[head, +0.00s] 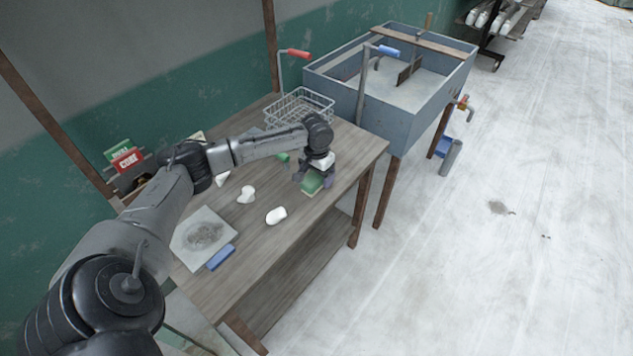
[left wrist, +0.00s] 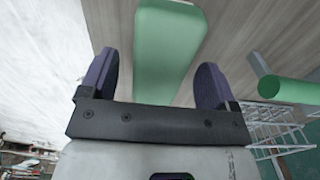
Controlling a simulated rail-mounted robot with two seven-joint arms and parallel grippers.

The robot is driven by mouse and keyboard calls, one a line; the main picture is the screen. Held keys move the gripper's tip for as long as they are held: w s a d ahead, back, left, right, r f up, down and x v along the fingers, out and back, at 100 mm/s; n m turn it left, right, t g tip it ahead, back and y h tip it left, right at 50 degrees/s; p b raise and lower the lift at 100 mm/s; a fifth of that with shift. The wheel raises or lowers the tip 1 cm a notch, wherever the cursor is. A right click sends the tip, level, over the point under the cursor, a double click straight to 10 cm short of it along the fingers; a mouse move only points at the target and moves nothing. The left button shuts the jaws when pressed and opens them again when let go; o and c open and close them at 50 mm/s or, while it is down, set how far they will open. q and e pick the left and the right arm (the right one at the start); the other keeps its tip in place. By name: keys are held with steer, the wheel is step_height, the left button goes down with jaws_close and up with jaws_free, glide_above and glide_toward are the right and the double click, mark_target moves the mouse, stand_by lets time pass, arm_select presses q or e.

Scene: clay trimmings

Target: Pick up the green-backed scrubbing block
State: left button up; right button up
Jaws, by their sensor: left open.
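The green-backed scrubbing block (head: 311,186) lies on the wooden table near its right edge, under my left gripper (head: 314,175). In the left wrist view the block's green back (left wrist: 168,50) shows between the two dark purple fingers of my left gripper (left wrist: 155,82). The fingers are open, one on each side, with a gap to the block on both sides. Part of the block is hidden behind the gripper's palm bar. My right gripper is in neither view.
A wire basket (head: 300,107) stands at the table's far end, beside a grey-blue sink (head: 392,118). White lumps (head: 276,215), a grey slab (head: 190,241) and a blue block (head: 221,257) lie nearer. A green rounded thing (left wrist: 290,91) lies near the gripper.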

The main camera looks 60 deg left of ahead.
arm_select(q)
step_height(320, 180, down, 2)
steer(key=shift+f, duration=0.25)
steer(key=c, duration=1)
steer(key=shift+c, duration=0.2)
steer(key=shift+r, duration=0.15)
steer(key=shift+r, duration=0.5)
step_height(320, 180, up, 4)
steer(key=shift+d+f+p, duration=0.15)
steer(key=shift+f+p, duration=0.05)
steer(key=shift+p, duration=0.6)
steer(key=d+r+p, duration=0.3)
steer(key=d+r, duration=0.3)
steer(key=d, duration=0.5)
steer(key=shift+s+d, duration=0.2)
steer(key=shift+d, duration=0.05)
